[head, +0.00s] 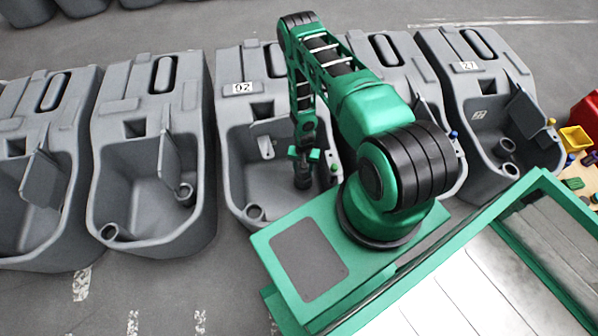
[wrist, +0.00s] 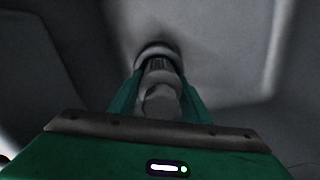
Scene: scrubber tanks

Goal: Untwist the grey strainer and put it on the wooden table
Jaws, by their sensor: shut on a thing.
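My gripper (head: 304,160) reaches down into the grey tank marked 02 (head: 238,150). In the wrist view its green fingers (wrist: 160,100) are shut on the grey strainer (wrist: 160,98), one finger on each side. The strainer is a ribbed, rounded piece, with a pale ring at its far end by the tank wall. In the head view a dark cylinder below the fingers is too small to make out clearly. The wooden table (head: 590,172) shows only partly at the right edge.
Similar grey tanks stand in a row on both sides, one marked 27 (head: 490,110). A yellow bin (head: 575,138), a red box (head: 588,112) and small parts are at the table. Tank walls and an upright flap surround my gripper closely.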

